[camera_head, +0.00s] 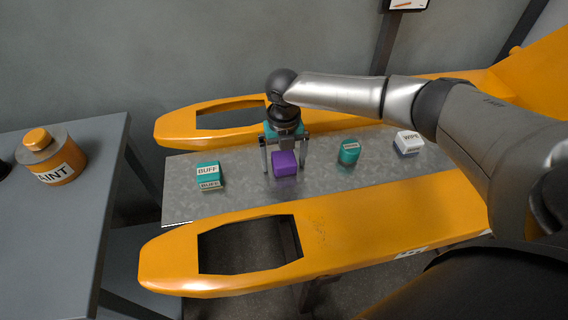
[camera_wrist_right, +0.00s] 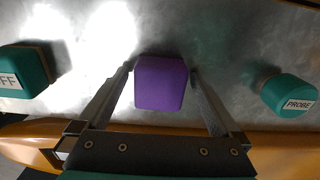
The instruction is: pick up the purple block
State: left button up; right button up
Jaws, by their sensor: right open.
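The purple block (camera_head: 285,164) sits on the grey metal plate (camera_head: 240,200) between the two orange beams. My right gripper (camera_head: 285,172) points down over it, with one finger on each side of the block. In the right wrist view the purple block (camera_wrist_right: 160,83) lies between the open fingers of the right gripper (camera_wrist_right: 162,80). A gap seems to show at the fingers, but I cannot tell whether either finger touches the block. My left gripper is not in view.
A teal BUFF block (camera_head: 208,175) stands left of the purple block. A teal PROBE piece (camera_head: 349,152) and a white WIPE block (camera_head: 408,142) stand to the right. Orange beams (camera_head: 370,220) flank the plate. A grey table (camera_head: 60,220) with a PAINT can (camera_head: 55,160) is at left.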

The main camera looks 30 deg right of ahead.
aim_at(284, 156)
jog(key=shift+c, duration=0.8)
jog(key=c, duration=0.3)
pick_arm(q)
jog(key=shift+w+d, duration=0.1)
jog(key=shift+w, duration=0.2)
pick_arm(e)
jog(key=shift+r, duration=0.1)
jog(key=c, duration=1)
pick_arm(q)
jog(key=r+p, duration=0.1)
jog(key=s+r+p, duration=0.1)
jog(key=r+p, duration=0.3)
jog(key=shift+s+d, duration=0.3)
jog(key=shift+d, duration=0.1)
pick_arm(e)
notch_tip(284, 156, up, 20)
